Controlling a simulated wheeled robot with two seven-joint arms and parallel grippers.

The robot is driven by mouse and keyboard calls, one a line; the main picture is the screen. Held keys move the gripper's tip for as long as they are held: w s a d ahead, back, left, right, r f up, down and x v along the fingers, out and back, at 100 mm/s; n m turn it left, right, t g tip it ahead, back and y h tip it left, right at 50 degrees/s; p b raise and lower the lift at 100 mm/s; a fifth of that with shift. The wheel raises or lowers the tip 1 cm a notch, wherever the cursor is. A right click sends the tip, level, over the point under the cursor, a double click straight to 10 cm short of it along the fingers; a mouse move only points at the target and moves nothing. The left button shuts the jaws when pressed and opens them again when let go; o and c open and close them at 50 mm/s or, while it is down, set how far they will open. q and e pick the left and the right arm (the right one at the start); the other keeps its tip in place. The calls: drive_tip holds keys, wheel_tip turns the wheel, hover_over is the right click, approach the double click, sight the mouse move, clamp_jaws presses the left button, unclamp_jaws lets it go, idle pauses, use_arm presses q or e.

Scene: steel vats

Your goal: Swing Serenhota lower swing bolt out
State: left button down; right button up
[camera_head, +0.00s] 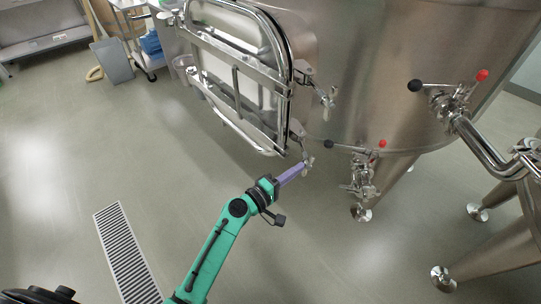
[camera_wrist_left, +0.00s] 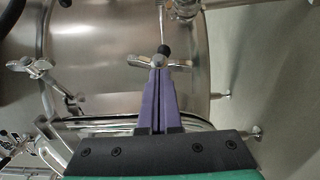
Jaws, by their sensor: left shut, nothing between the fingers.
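The steel vat (camera_head: 370,60) has a framed rectangular manway door (camera_head: 247,75) on its left side. The lower swing bolt (camera_head: 307,162), with a winged nut, sits at the door's lower right corner. In the left wrist view a winged nut (camera_wrist_left: 160,61) with a dark round end lies just beyond my fingertips. My left gripper (camera_head: 306,167) has purple fingers, shut and empty, with the tips right at the lower bolt. I cannot tell whether they touch it. The upper swing bolt (camera_head: 328,99) stands out from the door's right edge. My right gripper is out of view.
A valve (camera_head: 361,180) with black and red knobs hangs under the vat, right of my gripper. Another valve and pipe (camera_head: 475,140) stand further right. A floor drain grate (camera_head: 126,252) lies at left. A trolley (camera_head: 135,35) stands at the back.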

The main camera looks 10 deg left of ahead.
use_arm(q)
drive_tip(key=shift+w+d, duration=0.15)
drive_tip(key=shift+d, duration=0.6)
drive_tip(key=shift+w+d, duration=0.15)
drive_tip(key=shift+d, duration=0.55)
drive_tip(key=shift+a, duration=0.1)
drive_tip(key=shift+v, duration=0.85)
drive_tip(key=b+v, duration=0.1)
drive_tip(key=v, duration=0.7)
drive_tip(key=shift+a+b, duration=0.3)
drive_tip(key=shift+b, duration=0.05)
drive_tip(key=shift+s, duration=0.1)
